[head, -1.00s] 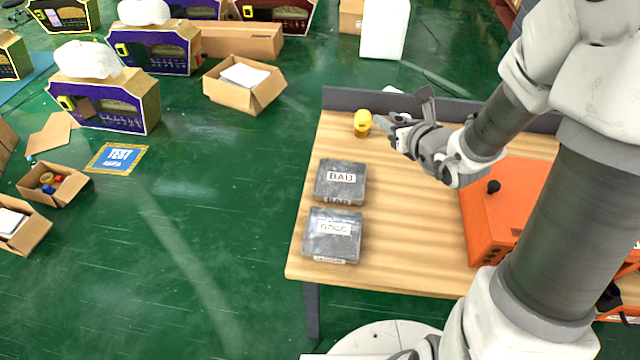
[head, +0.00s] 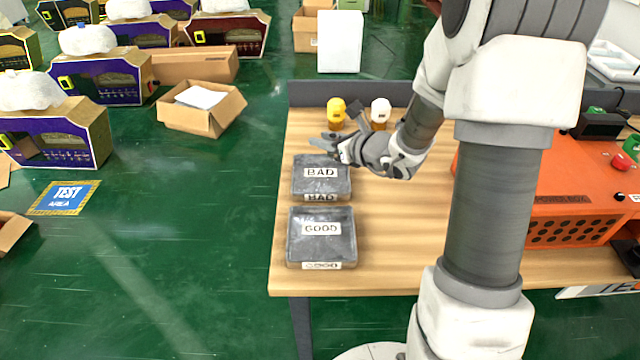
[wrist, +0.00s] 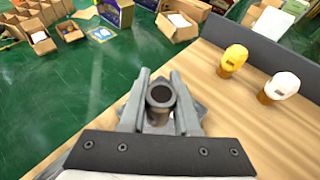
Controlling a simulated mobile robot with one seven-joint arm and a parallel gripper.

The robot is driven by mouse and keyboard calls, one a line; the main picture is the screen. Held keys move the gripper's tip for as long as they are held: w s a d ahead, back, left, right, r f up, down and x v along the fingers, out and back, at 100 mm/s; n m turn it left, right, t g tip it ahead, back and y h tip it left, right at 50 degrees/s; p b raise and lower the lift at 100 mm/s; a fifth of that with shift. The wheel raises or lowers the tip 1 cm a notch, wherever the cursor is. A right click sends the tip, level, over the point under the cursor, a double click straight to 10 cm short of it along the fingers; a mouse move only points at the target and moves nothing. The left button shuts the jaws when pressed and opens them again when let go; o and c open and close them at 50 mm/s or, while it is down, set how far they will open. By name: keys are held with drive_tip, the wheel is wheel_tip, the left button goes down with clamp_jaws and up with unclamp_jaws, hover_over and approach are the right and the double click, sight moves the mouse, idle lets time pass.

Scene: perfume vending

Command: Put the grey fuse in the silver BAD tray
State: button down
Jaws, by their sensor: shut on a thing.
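My gripper (head: 328,146) is shut on the grey fuse (wrist: 160,98), a dark grey cylinder with a round, hollow-looking end between the two fingers in the wrist view. In the head view the gripper appears over or near the back edge of the silver BAD tray (head: 322,188), and its exact height is hard to judge. The BAD tray looks empty and has a white label. In the wrist view, grey tray parts show behind the fingers, mostly hidden. The silver GOOD tray (head: 321,250) sits just in front of the BAD tray and looks empty.
A yellow-topped fuse (head: 336,112) and a white-topped fuse (head: 380,112) stand at the back of the wooden table (head: 400,240). A dark raised board (head: 300,92) runs along the back edge. An orange machine (head: 560,200) fills the right side.

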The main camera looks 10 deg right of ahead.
drive_tip(key=w+d+n+g+y+b, duration=0.2)
drive_tip(key=w+d+n+g+y, duration=0.15)
drive_tip(key=w, duration=0.25)
drive_tip(key=d+f+n+g+y+b, duration=0.2)
drive_tip(key=d+f+n+g, duration=0.15)
drive_tip(key=d, duration=0.45)
drive_tip(key=t, duration=0.1)
hover_over(321, 178)
wheel_tip(321, 178, down, 6)
drive_tip(key=shift+f+b, duration=0.25)
drive_tip(key=shift+b, duration=0.2)
drive_tip(key=shift+f+b, duration=0.3)
drive_tip(key=shift+f, duration=1.7)
drive_tip(key=shift+f, duration=0.1)
drive_tip(key=shift+f, duration=0.15)
drive_tip(key=c, duration=0.6)
unclamp_jaws()
drive_tip(key=shift+c, duration=0.2)
